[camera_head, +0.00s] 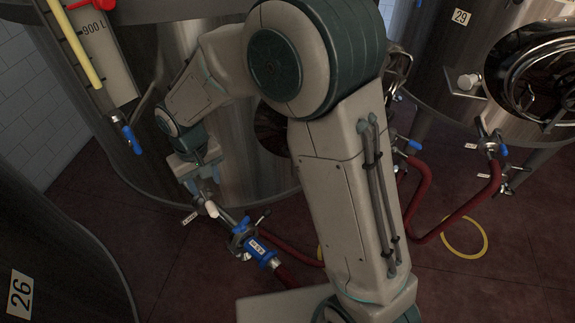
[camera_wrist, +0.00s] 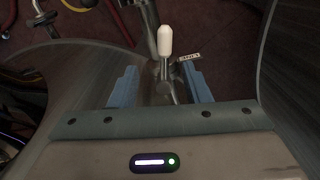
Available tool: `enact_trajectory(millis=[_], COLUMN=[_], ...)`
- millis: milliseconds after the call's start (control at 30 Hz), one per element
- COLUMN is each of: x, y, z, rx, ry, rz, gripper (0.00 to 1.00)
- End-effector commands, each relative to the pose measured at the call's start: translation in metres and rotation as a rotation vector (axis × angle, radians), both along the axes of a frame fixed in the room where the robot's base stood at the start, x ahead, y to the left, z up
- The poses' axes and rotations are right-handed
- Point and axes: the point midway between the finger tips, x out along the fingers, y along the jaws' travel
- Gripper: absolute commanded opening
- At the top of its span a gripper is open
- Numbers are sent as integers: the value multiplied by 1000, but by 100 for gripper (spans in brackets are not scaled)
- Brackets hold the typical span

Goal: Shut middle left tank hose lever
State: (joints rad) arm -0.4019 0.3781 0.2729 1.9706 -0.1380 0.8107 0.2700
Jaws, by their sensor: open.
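The hose lever (camera_wrist: 166,40) has a white knob and stands on a metal valve pipe in the wrist view. In the head view the white lever (camera_head: 211,209) shows at the pipe low on the middle tank (camera_head: 240,165). My gripper (camera_wrist: 162,86) has its two blue fingers apart, one on each side of the valve stem below the knob. Nothing is clamped between them. In the head view my gripper (camera_head: 203,189) is just above the valve, close to the tank wall. Contact with the lever cannot be told.
A blue-collared red hose (camera_head: 262,252) runs from the valve. A blue lever (camera_head: 131,138) hangs below the level gauge at left. Tank 26 (camera_head: 50,250) stands front left, tank 29 (camera_head: 440,50) at right. A yellow ring (camera_head: 465,238) and red hoses lie on the dark floor.

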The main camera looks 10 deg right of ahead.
Motion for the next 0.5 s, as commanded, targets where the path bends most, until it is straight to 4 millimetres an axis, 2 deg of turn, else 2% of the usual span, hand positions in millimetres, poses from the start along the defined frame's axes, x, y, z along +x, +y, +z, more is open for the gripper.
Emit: enact_trajectory(millis=[167, 500], x=[0, -5], y=[0, -67], z=[37, 57], rx=[3, -6], ry=[-4, -58], rz=[-1, -96], gripper=[43, 43])
